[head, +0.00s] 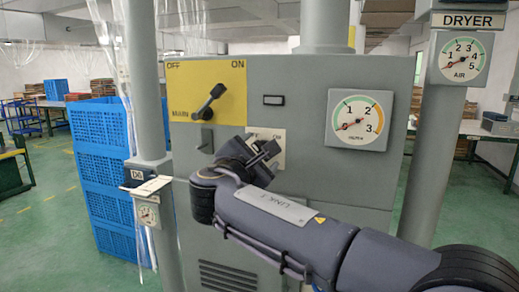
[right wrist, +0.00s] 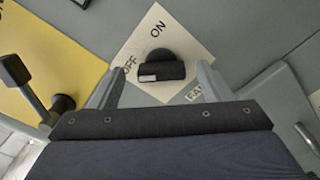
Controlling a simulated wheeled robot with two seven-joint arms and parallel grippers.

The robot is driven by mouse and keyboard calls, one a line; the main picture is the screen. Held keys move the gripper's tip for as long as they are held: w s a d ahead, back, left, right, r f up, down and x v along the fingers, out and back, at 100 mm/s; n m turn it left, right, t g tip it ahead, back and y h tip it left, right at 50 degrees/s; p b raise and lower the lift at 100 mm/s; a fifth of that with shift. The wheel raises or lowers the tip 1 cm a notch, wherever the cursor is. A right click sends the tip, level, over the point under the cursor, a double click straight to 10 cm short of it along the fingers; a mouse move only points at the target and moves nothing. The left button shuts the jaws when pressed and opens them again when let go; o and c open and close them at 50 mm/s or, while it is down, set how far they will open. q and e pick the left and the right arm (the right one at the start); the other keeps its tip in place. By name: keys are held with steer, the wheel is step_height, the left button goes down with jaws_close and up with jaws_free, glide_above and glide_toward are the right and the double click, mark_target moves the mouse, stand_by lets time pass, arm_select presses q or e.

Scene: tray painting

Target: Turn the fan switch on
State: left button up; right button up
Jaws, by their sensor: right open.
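The fan switch (right wrist: 162,66) is a black rotary knob on a cream plate (right wrist: 185,30) marked OFF and ON. Its light mark is on the left end of the bar, on the OFF side. A FAN label (right wrist: 194,94) sits beside the plate. My right gripper (right wrist: 158,74) is open, with one finger on each side of the knob and gaps to it. In the head view my right gripper (head: 262,149) is in front of the plate (head: 279,139) and hides most of the knob. My left gripper is not in view.
A yellow panel (head: 233,82) with a larger OFF/ON lever (head: 209,102) is left above the switch. A round gauge (head: 358,119) is to the right on the same grey cabinet (head: 297,72). Grey posts (head: 143,60) flank the cabinet. Blue crates (head: 100,170) stand at left.

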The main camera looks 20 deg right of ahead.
steer(key=shift+x, duration=0.8)
steer(key=shift+s, duration=0.1)
steer(key=c, duration=1)
